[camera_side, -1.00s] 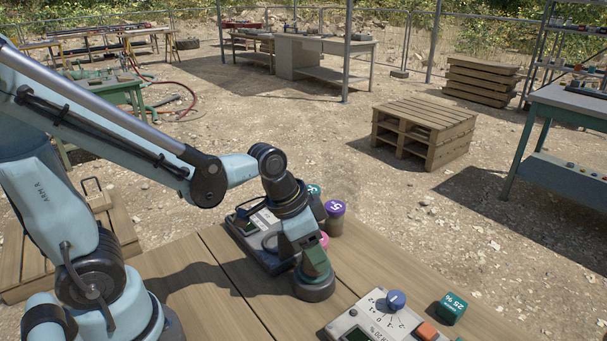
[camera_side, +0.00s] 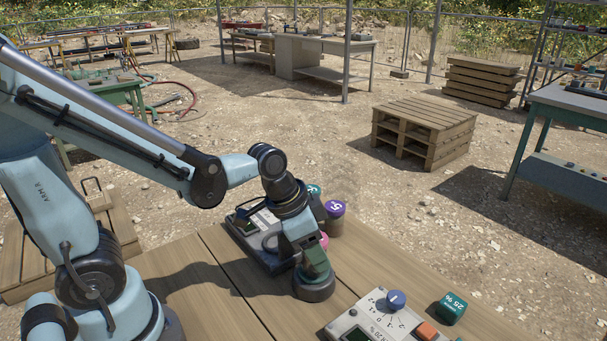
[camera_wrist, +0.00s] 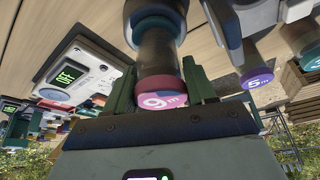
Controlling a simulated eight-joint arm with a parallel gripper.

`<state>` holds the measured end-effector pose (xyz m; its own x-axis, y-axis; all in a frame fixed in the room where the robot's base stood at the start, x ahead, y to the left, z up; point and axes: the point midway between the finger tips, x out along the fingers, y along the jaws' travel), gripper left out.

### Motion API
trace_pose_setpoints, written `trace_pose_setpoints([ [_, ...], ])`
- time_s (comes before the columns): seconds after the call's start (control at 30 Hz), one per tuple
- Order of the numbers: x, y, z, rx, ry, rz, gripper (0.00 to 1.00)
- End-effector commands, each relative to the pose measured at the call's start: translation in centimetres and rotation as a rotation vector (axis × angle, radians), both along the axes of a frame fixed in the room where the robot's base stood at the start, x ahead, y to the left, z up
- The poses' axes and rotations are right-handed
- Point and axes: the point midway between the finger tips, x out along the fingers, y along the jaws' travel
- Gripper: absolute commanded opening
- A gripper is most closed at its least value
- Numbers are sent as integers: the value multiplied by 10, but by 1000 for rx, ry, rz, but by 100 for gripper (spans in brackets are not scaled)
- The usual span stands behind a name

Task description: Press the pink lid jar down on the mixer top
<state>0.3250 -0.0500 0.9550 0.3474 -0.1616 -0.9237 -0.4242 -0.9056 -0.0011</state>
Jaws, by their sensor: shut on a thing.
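My gripper (camera_side: 316,262) is at the near table, with its green fingers on either side of the pink lid jar. In the side view only a sliver of the pink lid (camera_side: 324,240) shows beside the fingers. The jar's body looks dark and is in line with a wide dark round part, seemingly the mixer (camera_wrist: 150,14). It also shows below my fingers in the side view (camera_side: 314,290). Whether jar and mixer touch is hard to tell.
A purple-lidded jar (camera_side: 334,210) stands close behind my gripper, with a teal-lidded one (camera_side: 314,190) beside it. A device with a display (camera_side: 248,228) lies left of my gripper. A panel with a blue knob (camera_side: 396,300) and a teal block (camera_side: 452,308) lie to the right.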

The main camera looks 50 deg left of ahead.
Motion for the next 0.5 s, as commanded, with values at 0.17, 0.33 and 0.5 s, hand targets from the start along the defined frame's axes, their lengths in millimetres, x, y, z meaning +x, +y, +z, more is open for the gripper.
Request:
trace_pose_setpoints([
  [0.17, 0, 0, 0, 0, 1, 0, 20],
  [0.33, 0, 0, 1, 0, 1, 0, 20],
  [0.5, 0, 0, 11, 0, 0, 0, 20],
])
